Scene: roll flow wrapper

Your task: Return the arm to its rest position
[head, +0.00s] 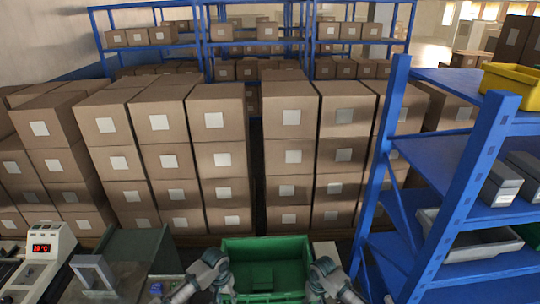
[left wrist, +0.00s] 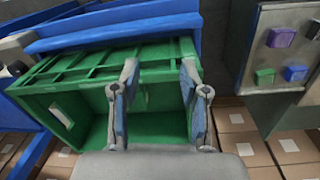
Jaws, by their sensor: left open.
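A green crate (head: 264,246) stands at the bottom centre of the head view, between my two arms. My left arm comes in at the crate's left side, with its gripper (head: 223,287) low by the crate edge. In the left wrist view my left gripper (left wrist: 158,88) has its two fingers spread apart with nothing held between them. The green crate (left wrist: 78,112) shows behind and around these fingers; I cannot tell whether they touch it. My right gripper (head: 318,288) is at the crate's right side, and its fingers are too small to make out.
Stacked cardboard boxes (head: 210,150) fill the area ahead. A blue shelf rack (head: 440,150) with a yellow bin (head: 515,83) stands close on the right. A machine with a red display (head: 42,247) is at lower left. A button panel (left wrist: 280,50) shows in the wrist view.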

